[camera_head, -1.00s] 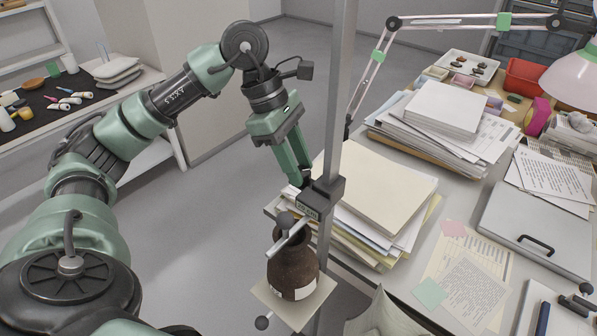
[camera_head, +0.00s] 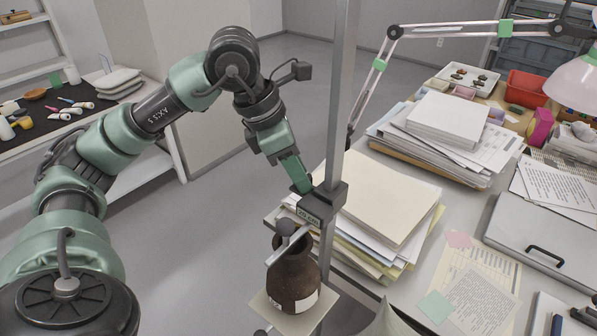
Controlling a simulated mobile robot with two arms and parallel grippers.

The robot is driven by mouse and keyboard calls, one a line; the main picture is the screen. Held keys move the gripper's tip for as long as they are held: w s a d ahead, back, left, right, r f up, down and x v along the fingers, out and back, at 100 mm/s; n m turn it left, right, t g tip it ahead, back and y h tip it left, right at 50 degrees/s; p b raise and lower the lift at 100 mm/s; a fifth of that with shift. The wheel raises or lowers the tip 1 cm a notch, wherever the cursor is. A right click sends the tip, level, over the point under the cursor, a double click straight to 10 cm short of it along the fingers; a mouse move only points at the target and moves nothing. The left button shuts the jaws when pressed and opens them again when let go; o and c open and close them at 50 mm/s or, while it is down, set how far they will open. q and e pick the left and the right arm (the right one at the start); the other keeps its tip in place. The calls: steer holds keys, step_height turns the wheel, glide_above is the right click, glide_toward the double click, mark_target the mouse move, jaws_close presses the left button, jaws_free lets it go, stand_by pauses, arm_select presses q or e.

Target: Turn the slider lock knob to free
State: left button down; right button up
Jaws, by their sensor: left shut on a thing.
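The slider (camera_head: 321,204) is a dark block with a small label, on an upright metal post (camera_head: 342,110). My left gripper (camera_head: 304,187) reaches down from the upper left to the slider's left side. Its green fingers show nearly edge-on and are shut on the lock knob, which the fingers and the block hide almost fully. I cannot read the knob's setting. Below the slider, a pale bar with a grey ball (camera_head: 285,228) lies across the mouth of a brown vessel (camera_head: 294,279). The vessel stands upright on a small pale plate (camera_head: 263,308). My right gripper is out of view.
Stacked papers and folders (camera_head: 378,200) lie close behind and right of the post. A desk lamp's arm (camera_head: 365,95) rises behind it. A grey case (camera_head: 545,233) lies on the desk at the right. Open floor lies left of the post.

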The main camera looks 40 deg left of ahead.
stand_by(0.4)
arm_select(q)
steer(key=c, duration=1)
jaws_free()
steer(key=shift+a+r+p, duration=0.1)
steer(key=shift+r+p, duration=0.2)
steer(key=shift+r, duration=0.05)
steer(key=p+v, duration=0.4)
steer(key=v, duration=0.3)
steer(key=shift+s+r, duration=0.1)
steer(key=shift+r, duration=0.05)
